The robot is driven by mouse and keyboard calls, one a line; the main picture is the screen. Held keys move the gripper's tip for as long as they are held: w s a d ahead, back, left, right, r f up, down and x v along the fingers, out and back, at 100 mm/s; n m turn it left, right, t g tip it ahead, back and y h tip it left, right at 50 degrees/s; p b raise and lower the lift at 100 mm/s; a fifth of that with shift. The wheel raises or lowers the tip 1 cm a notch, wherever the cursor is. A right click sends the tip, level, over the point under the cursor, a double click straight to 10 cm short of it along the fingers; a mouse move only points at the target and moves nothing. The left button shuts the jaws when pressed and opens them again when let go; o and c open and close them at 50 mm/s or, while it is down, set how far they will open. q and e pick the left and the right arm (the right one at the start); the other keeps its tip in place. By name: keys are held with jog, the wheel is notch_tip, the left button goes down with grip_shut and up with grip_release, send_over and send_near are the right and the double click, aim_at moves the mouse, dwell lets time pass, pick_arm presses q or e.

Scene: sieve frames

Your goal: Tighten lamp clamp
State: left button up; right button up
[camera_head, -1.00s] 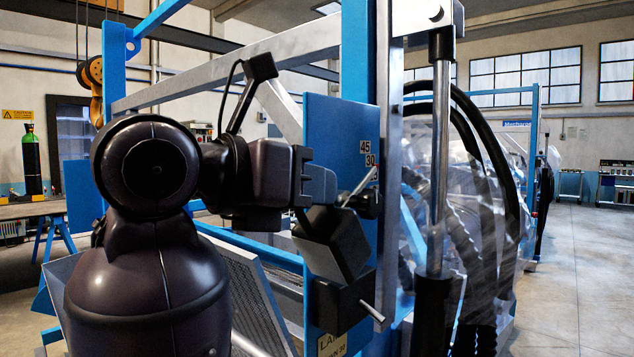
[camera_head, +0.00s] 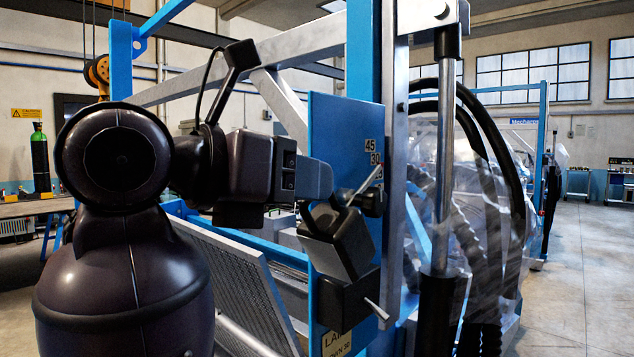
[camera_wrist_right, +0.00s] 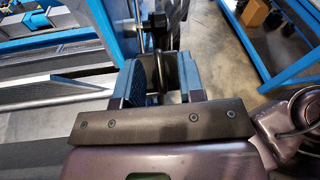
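The lamp (camera_head: 338,243) is a black box-shaped head, tilted, on the blue panel's lower front. Just above it, the clamp's black knob (camera_head: 373,202) with a thin metal lever (camera_head: 364,180) sits by the panel's edge. My right gripper (camera_head: 328,180) is left of the knob in the head view, with a visible gap between them. In the right wrist view its two blue-grey fingers (camera_wrist_right: 163,78) stand apart, open. A dark knob (camera_wrist_right: 156,22) and bar show beyond and between the fingertips; no grip on them shows. My left gripper is out of view.
The blue panel (camera_head: 332,130) carries angle numbers. A steel post (camera_head: 393,130) and a piston with black hoses (camera_head: 445,150) stand just right. Floor is free at far right (camera_head: 590,270).

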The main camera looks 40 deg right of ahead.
jog(key=v, duration=0.8)
jog(key=shift+a, duration=0.2)
jog(key=shift+s+r, duration=0.1)
